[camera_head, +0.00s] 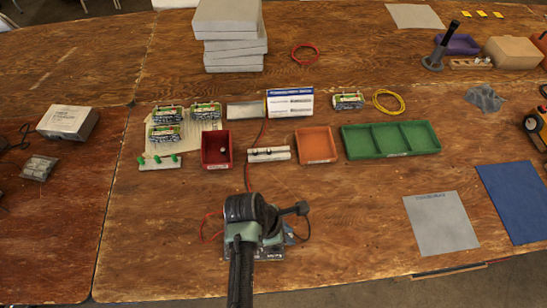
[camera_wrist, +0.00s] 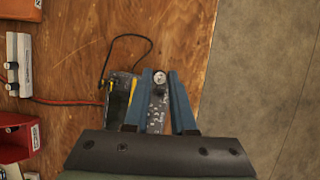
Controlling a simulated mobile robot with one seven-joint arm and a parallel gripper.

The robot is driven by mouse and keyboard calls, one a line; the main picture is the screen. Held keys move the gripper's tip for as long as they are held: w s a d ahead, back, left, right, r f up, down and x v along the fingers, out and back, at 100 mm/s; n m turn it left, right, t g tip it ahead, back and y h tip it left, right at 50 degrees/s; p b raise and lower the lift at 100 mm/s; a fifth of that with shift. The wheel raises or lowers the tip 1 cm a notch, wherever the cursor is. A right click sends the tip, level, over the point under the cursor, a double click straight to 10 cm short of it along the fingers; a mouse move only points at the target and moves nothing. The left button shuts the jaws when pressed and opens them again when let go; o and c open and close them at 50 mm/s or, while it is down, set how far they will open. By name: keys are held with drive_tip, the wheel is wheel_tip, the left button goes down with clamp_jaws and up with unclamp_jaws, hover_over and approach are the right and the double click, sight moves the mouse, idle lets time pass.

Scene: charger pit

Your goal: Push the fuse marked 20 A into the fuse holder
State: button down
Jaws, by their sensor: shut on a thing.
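My gripper (camera_wrist: 160,78) is shut on a small silver, round-ended piece (camera_wrist: 159,75), which appears to be the fuse seen end-on. Its marking cannot be read. Below it is a dark circuit board (camera_wrist: 118,90) with yellow parts, a red lead and a black lead. In the head view my gripper and wrist cover most of this board (camera_head: 268,254). The fuse holder cannot be made out, and whether the fuse touches it cannot be told.
A red bin (camera_head: 215,165) with a small pale item, a white block (camera_head: 269,154), an orange tray (camera_head: 316,146) and a green divided tray (camera_head: 391,139) stand behind the board. A grey mat (camera_head: 441,224) lies right. The table's front edge is close to the board.

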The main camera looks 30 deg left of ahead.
sight(273, 249)
drive_tip(key=s+f+b, duration=0.1)
drive_tip(key=a+f+n+b, duration=0.1)
drive_tip(key=f+b, duration=0.1)
drive_tip(key=s+a+f+n+b, duration=0.1)
drive_tip(key=shift+s+a+f+t+y+b, duration=0.2)
drive_tip(key=shift+s+a+t+y+b, duration=0.1)
drive_tip(key=shift+s+t+y, duration=0.1)
drive_tip(key=shift+f, duration=0.55)
drive_tip(key=shift+f+b, duration=0.3)
drive_tip(key=shift+f, duration=0.4)
idle(0.6)
drive_tip(key=shift+f+p, duration=0.2)
drive_tip(key=shift+p, duration=0.3)
idle(1.4)
drive_tip(key=c, duration=0.7)
unclamp_jaws()
drive_tip(key=shift+o, duration=0.5)
drive_tip(key=shift+o, duration=0.7)
